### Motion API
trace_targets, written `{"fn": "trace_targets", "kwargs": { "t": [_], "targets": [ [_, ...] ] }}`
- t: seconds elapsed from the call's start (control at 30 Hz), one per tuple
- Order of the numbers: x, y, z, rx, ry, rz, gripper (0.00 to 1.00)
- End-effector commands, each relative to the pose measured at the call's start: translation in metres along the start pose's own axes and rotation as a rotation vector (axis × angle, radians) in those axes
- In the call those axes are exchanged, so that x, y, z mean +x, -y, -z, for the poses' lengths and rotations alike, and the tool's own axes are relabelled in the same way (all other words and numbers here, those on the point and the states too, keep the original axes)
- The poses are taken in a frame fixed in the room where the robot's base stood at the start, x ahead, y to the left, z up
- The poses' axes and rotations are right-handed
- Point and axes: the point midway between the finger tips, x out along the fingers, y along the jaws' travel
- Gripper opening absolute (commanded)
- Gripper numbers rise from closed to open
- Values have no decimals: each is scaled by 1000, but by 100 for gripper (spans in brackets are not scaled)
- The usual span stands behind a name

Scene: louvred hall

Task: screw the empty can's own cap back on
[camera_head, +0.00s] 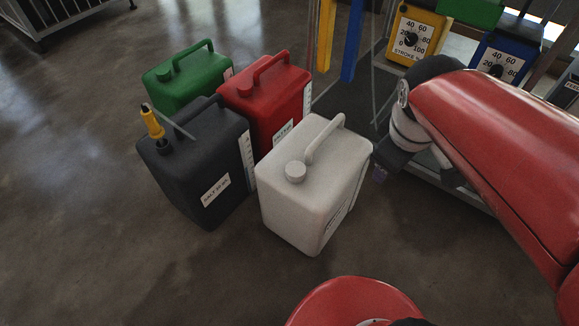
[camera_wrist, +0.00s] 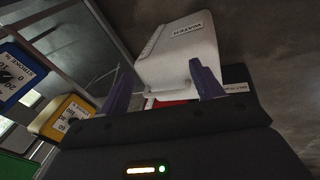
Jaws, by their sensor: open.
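Four jerrycans stand close together on the floor. The white can (camera_head: 308,204), labelled water in the wrist view (camera_wrist: 180,62), has a white cap (camera_head: 295,171) on its mouth. The dark grey can (camera_head: 196,170) has a yellow-topped fitting (camera_head: 152,120) upright in its mouth. The red can (camera_head: 265,107) and the green can (camera_head: 183,88) stand behind, each with a cap-like top. I cannot tell which can is empty; no loose cap shows. My gripper (camera_wrist: 161,64), with purple fingers, is open and empty, right of the white can and apart from it.
A frame with a yellow dial unit (camera_head: 413,38) and a blue dial unit (camera_head: 498,58) stands at the back right, close behind my arm. A yellow post (camera_head: 325,35) and a blue post (camera_head: 353,40) rise beside it. The floor (camera_head: 80,230) is clear at left.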

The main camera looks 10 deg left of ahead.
Motion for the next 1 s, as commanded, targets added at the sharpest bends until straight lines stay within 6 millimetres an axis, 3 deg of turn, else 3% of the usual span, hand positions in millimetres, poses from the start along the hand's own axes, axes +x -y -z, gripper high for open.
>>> {"fn": "trace_targets", "kwargs": {
  "t": [0.03, 0.2, 0.4, 0.6, 1.0],
  "targets": [
    [7, 0, 26, -203, 22, 39, 65],
    [42, 18, 100, -880, 19, 161, 65],
    [78, 55, 162, -1471, -75, 280, 65],
    [95, 77, 186, -1729, -149, 325, 65],
    [125, 88, 183, -1758, -157, 329, 65]
  ]
}}
